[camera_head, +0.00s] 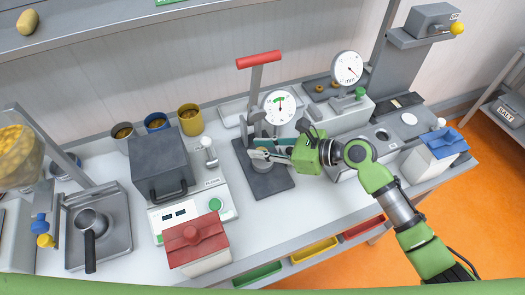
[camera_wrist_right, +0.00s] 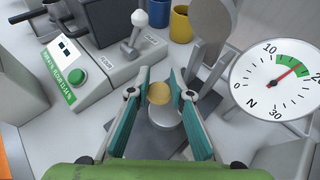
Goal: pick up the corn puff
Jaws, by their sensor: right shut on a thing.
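The corn puff (camera_wrist_right: 158,93) is a small round tan-yellow piece in the right wrist view, between the two fingers of my right gripper (camera_wrist_right: 158,88). It is directly above a round grey pedestal (camera_wrist_right: 167,118) on the dark base plate of a press; I cannot tell whether it still touches the pedestal. In the head view my right gripper (camera_head: 258,153) reaches in from the right, low over the press base (camera_head: 266,182), and the puff is mostly hidden by the fingers. The right gripper is shut on the puff. My left gripper is not in view.
The press has a red handle (camera_head: 259,60) and a round dial (camera_head: 279,107) close behind the gripper. A machine with a dark lid (camera_head: 158,165) and a red-lidded box (camera_head: 193,240) stand left. A second dial gauge (camera_head: 346,68) stands right. Bare white tabletop lies in front.

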